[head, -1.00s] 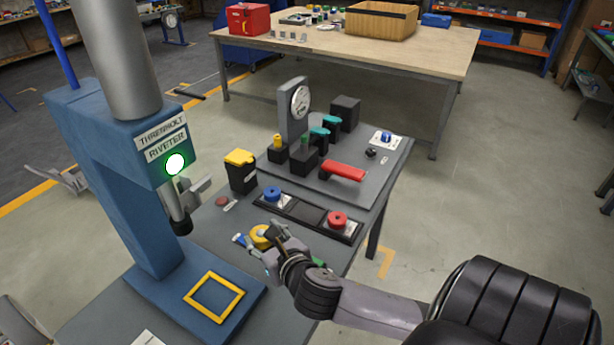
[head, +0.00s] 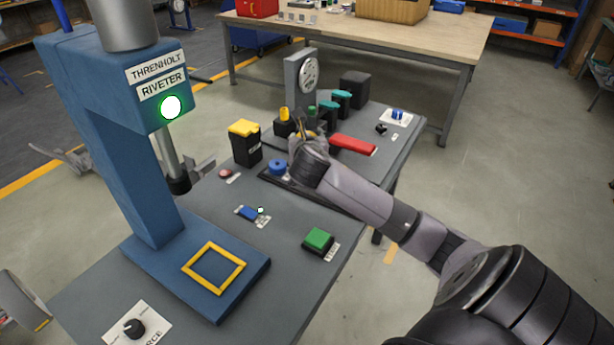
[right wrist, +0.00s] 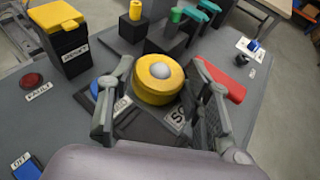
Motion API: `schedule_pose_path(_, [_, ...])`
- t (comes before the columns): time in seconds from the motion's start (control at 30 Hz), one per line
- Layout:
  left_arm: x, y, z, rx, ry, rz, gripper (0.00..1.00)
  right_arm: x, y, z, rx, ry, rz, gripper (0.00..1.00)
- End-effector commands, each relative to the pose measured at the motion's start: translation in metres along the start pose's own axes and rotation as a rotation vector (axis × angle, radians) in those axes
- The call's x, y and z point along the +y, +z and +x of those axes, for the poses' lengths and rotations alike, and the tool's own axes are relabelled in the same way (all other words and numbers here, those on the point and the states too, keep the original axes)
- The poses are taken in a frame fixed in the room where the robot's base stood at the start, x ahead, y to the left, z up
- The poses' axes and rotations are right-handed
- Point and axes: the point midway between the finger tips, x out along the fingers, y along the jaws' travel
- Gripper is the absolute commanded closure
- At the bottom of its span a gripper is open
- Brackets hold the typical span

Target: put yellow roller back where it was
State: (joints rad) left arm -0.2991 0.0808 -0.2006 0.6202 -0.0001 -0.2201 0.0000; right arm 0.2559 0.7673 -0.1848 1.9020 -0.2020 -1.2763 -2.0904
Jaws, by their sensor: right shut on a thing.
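The yellow roller (right wrist: 158,85), a short yellow disc with a pale domed centre, is held between the fingers of my right gripper (right wrist: 162,98). In the head view my right gripper (head: 302,142) is above the black tray, and it mostly hides the roller. In the right wrist view the tray's dark surface (right wrist: 150,126) and parts of white labels show below the roller. I cannot tell whether the roller touches the tray. The blue roller (head: 277,167) sits at the tray's left end. The red roller's end is hidden by my arm. My left gripper is not in view.
A black box with a yellow lid (head: 245,145) stands left of the tray. A red handle (head: 353,145) and a gauge post (head: 301,78) are behind it. Nearer are a green button (head: 319,239), a blue switch (head: 247,213) and the blue riveter (head: 120,150).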

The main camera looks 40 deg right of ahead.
Motion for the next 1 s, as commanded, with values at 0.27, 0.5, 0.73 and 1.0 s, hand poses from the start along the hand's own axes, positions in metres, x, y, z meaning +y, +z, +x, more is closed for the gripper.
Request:
schedule_pose_path(0.27, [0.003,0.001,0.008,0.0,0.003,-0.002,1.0,0.0,-0.063,0.023,0.0,0.001,0.0,0.94])
schedule_pose_path(0.5, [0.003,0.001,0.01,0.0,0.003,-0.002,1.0,0.0,-0.08,0.029,-0.002,0.001,0.0,0.94])
schedule_pose_path(0.73, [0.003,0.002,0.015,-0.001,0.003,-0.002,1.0,0.001,-0.112,0.04,0.0,0.001,0.0,0.94])
schedule_pose_path(1.0, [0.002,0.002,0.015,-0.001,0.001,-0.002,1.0,0.001,-0.115,0.042,-0.004,0.002,0.0,0.94])
